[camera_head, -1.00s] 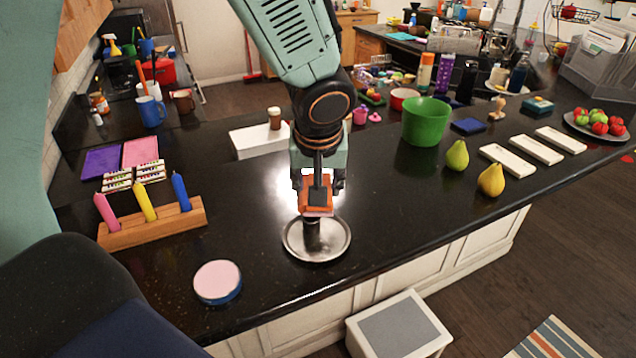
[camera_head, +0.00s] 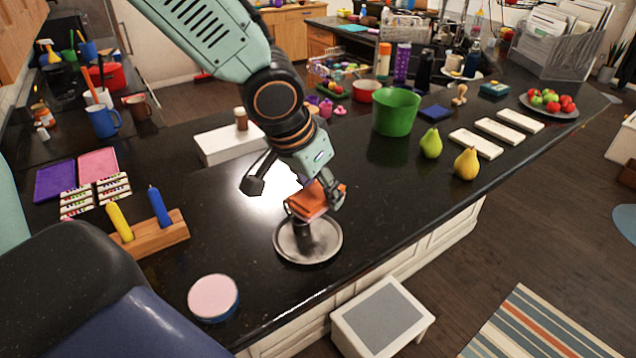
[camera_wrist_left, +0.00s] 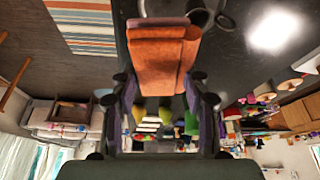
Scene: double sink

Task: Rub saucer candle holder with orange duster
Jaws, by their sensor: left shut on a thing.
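The saucer candle holder (camera_head: 286,248) is a round grey metal dish with a short dark cup in its middle, standing upright on the black counter. My left gripper (camera_head: 316,191) is shut on the orange duster (camera_head: 306,201), over the holder. The duster is at the top of the central cup and hides its upper part; I cannot tell whether they touch. In the left wrist view the orange duster (camera_wrist_left: 161,62) fills the space ahead of the fingers. My right gripper is not in view.
A pink-topped round tin (camera_head: 213,296) stands left of the holder, near the counter's front edge. A wooden block (camera_head: 157,234) with yellow and blue candles is further left. A green bowl (camera_head: 396,112) and pears (camera_head: 467,164) are to the right. Counter around the holder is clear.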

